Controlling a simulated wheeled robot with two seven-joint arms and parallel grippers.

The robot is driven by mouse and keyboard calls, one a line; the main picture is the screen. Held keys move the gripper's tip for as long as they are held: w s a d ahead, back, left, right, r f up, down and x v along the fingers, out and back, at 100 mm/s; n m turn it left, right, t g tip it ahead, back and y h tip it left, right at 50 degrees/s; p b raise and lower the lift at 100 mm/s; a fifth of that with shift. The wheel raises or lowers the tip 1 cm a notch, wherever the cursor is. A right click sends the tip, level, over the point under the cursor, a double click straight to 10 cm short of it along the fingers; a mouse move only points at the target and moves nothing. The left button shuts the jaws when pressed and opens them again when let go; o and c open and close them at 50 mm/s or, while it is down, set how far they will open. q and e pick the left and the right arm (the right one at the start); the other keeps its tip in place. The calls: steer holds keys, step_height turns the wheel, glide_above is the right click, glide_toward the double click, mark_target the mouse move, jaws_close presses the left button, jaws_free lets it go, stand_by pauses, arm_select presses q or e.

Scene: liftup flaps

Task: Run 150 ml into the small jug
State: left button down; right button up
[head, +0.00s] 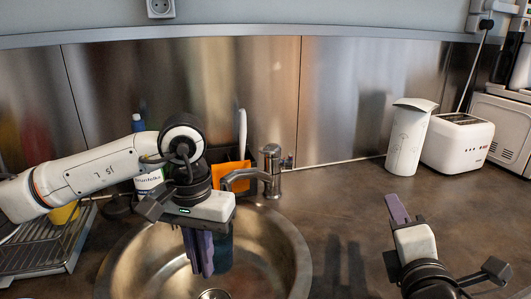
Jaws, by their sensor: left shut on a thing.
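My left gripper (200,252) points down over the sink (268,252), with its purple fingers shut on a dark blue-grey thing (224,248), which looks like the small jug. The gripper and fingers hide much of it, and I cannot see inside it or any level. The metal tap (270,172) stands behind the sink, its spout reaching left to behind my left gripper. I see no water stream. My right gripper (397,209) is over the counter at the right, apart from everything; its fingers overlap from here, so their opening cannot be told.
A dish rack (45,247) stands left of the sink. A bottle and an orange thing (230,175) are behind my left arm. A white canister (408,140) and a white toaster (457,143) stand at the back right. The brown counter (340,220) between sink and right gripper is clear.

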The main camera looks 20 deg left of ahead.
steer(key=a+r+y, duration=0.4)
steer(key=a, duration=0.6)
steer(key=g+y, duration=0.4)
glide_toward(266, 153)
steer(key=x, duration=1)
steer(key=shift+w+a, duration=0.15)
steer(key=shift+w, duration=0.1)
